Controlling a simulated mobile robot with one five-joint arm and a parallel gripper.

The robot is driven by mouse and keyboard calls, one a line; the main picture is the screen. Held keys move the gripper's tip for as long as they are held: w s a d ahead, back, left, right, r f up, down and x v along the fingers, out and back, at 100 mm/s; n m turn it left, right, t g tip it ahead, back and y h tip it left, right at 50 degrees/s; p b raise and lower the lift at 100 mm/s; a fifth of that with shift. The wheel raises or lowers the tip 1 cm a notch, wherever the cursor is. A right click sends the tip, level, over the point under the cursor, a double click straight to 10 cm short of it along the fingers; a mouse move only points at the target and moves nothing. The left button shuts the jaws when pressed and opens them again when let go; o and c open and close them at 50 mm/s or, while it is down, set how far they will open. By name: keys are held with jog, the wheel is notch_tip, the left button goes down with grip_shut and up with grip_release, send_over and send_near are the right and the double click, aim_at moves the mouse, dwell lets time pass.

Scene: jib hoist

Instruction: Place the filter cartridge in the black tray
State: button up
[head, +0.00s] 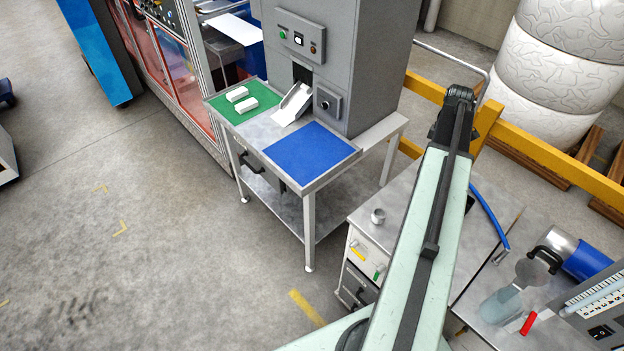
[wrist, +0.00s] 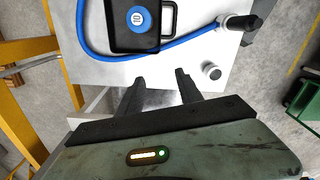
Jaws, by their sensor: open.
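My gripper (wrist: 158,78) is open in the wrist view, its two dark fingers apart with nothing between them. It points toward a pale worktop. A black, flat, rectangular thing (wrist: 120,39) with a loop handle lies beyond the fingertips; it may be the black tray, but I cannot be sure. A round blue disc marked 10 (wrist: 138,17) is on it. I cannot tell which thing is the filter cartridge. A short grey metal cylinder (wrist: 212,72) stands to the right of the fingers; it also shows on the cabinet top in the head view (head: 378,215).
A blue hose (wrist: 90,47) curves around the black thing to a white-and-black fitting (wrist: 240,24). A table (head: 310,191) holds a green mat (head: 222,104) with two white blocks and a blue mat (head: 310,152). A yellow rail (head: 545,155) runs behind my arm.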

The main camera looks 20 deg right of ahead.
jog(key=w+a+m, duration=0.1)
jog(key=w+a, duration=0.3)
jog(key=a, duration=0.6)
jog(key=w+a+m, duration=0.1)
jog(key=w+a, duration=0.2)
jog(key=a, duration=0.7)
jog(key=w+a+m, duration=0.1)
jog(key=w+a, duration=0.3)
jog(key=a, duration=0.5)
jog(key=s+a+m, duration=0.2)
jog(key=a+m, duration=0.1)
jog(key=a, duration=1.8)
jog(key=shift+a+m, duration=0.4)
notch_tip(320, 180, down, 14)
jog(key=b, duration=1.4)
jog(key=shift+f, duration=0.2)
